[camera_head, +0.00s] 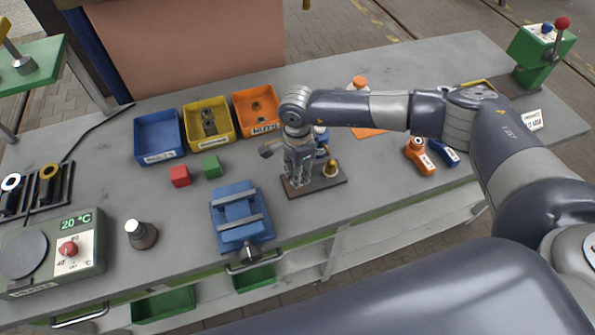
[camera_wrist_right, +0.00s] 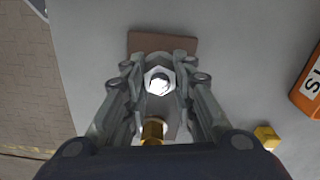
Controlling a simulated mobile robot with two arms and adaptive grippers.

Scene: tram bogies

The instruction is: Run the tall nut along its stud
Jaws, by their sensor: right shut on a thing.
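My right gripper (camera_head: 299,170) points down over a small brown base plate (camera_head: 328,184) on the bench. In the right wrist view its fingers (camera_wrist_right: 160,88) are closed on both sides of a silver six-sided nut (camera_wrist_right: 150,75), with a bright round stud end (camera_wrist_right: 159,85) in its middle. The brown plate (camera_wrist_right: 150,40) shows beyond it. A brass-coloured fitting (camera_wrist_right: 153,130) stands beside the nut, and a brass piece also shows right of the gripper in the head view (camera_head: 331,169). The gripper hides the nut in the head view. My left gripper is not in view.
Blue (camera_head: 158,137), yellow (camera_head: 222,135) and orange (camera_head: 268,112) bins stand at the back. A blue vise (camera_head: 240,205) is left of the plate, near red (camera_head: 180,176) and green (camera_head: 211,166) blocks. Orange and blue tools (camera_head: 418,157) lie to the right, below my arm.

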